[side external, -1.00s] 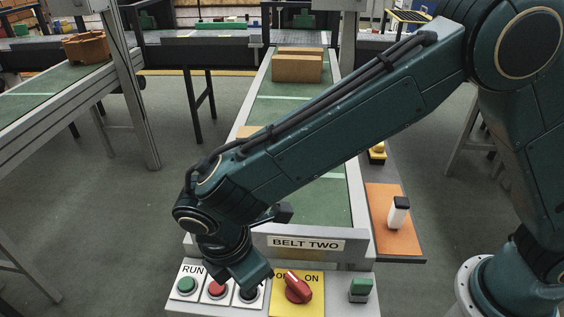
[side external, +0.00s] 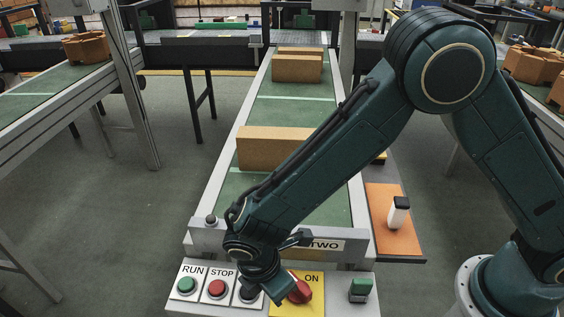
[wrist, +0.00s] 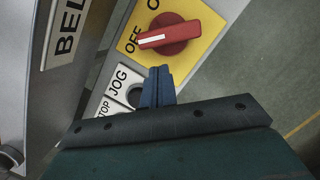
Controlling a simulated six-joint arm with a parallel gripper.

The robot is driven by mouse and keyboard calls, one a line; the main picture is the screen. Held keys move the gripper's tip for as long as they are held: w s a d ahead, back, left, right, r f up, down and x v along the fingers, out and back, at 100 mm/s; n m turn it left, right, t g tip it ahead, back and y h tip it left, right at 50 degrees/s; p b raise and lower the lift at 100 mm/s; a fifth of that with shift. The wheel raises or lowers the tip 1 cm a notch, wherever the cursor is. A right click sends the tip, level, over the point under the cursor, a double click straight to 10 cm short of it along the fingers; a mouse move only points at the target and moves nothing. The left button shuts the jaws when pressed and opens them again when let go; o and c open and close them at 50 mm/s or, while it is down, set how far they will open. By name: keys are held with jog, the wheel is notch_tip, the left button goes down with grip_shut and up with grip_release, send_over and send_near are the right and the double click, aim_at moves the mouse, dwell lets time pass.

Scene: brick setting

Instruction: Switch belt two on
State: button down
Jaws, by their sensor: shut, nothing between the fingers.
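The red rotary switch (side external: 299,291) sits on a yellow plate (side external: 315,283) marked OFF and ON, on the panel below the BELT TWO sign (side external: 328,245). In the wrist view the red switch (wrist: 172,34) has its white pointer line towards OFF. My gripper (side external: 279,298) is just left of the switch in the side view, partly covering the plate's OFF side. In the wrist view its blue fingers (wrist: 161,72) are together and empty, just short of the switch. I cannot tell if they touch it.
Left of the switch are the green RUN button (side external: 186,284), the red STOP button (side external: 216,287) and the partly hidden JOG button (wrist: 134,96). Cardboard boxes (side external: 270,148) lie on the belt. An orange board (side external: 385,232) holds a white-and-black object (side external: 399,213).

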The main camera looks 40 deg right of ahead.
jog(key=shift+d, duration=0.8)
jog(key=shift+w+d+m+g, duration=0.15)
jog(key=shift+w+m, duration=0.05)
jog(key=shift+m, duration=0.5)
jog(key=shift+w+d+m+g, duration=0.15)
jog(key=shift+w+m, duration=0.05)
jog(key=shift+m, duration=0.5)
jog(key=shift+w+d+m+g, duration=0.15)
jog(key=shift+d+m+g, duration=0.05)
jog(key=shift+m, duration=0.5)
jog(key=shift+w+d+m+g, duration=0.1)
jog(key=shift+d+m+g, duration=0.1)
jog(key=shift+m, duration=0.5)
jog(key=shift+d+m, duration=0.1)
jog(key=shift+m, duration=0.2)
jog(key=shift+w+d, duration=0.1)
jog(key=shift+d, duration=0.05)
